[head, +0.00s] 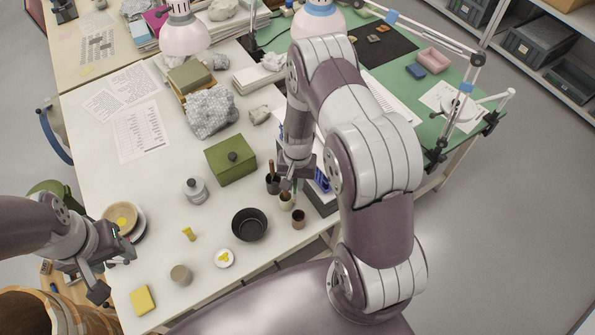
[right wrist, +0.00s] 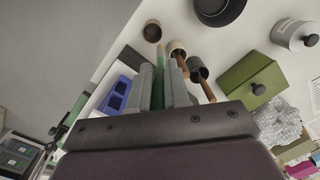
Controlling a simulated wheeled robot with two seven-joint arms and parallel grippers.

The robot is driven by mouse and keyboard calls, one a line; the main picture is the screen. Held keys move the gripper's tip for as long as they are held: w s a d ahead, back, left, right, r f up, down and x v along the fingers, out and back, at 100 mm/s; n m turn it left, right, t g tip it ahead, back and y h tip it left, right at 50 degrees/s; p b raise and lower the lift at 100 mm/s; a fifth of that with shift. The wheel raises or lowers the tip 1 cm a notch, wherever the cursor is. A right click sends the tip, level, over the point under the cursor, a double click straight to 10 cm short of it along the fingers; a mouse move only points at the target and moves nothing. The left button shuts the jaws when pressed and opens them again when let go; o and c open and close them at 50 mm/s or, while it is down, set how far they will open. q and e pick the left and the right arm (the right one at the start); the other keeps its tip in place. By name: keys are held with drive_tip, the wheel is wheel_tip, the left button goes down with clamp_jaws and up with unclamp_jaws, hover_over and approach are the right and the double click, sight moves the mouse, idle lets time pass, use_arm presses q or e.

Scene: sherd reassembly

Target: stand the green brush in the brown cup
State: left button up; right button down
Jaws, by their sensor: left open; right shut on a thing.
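The brown cup (head: 298,219) stands on the table near its front edge; it also shows in the right wrist view (right wrist: 152,31). My right gripper (head: 291,183) is above the row of cups. In the right wrist view, its fingers are shut on the green brush (right wrist: 160,66), whose far end points towards the brown cup and appears beside the cream cup (right wrist: 176,48). I cannot tell whether that end touches anything. The brush is not clear in the head view. My left gripper (head: 110,265) is open and empty at the table's left edge.
The cream cup and a dark cup (head: 272,184) hold brown-handled tools close to the brown cup. A black bowl (head: 249,225) is to the left, a green box (head: 230,160) behind. A blue rack (right wrist: 116,94) lies beside the gripper.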

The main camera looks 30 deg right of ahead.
wheel_tip(320, 180, down, 14)
drive_tip(key=s+m+b, duration=0.1)
drive_tip(key=b, duration=0.9)
drive_tip(key=shift+d+b, duration=0.35)
drive_tip(key=shift+b, duration=0.05)
drive_tip(key=shift+s+r, duration=0.1)
drive_tip(key=shift+r, duration=0.05)
drive_tip(key=c, duration=1)
unclamp_jaws()
drive_tip(key=r, duration=0.4)
drive_tip(key=r+b, duration=0.1)
drive_tip(key=r, duration=0.7)
drive_tip(key=shift+w+d+r+b, duration=0.3)
drive_tip(key=shift+d, duration=0.1)
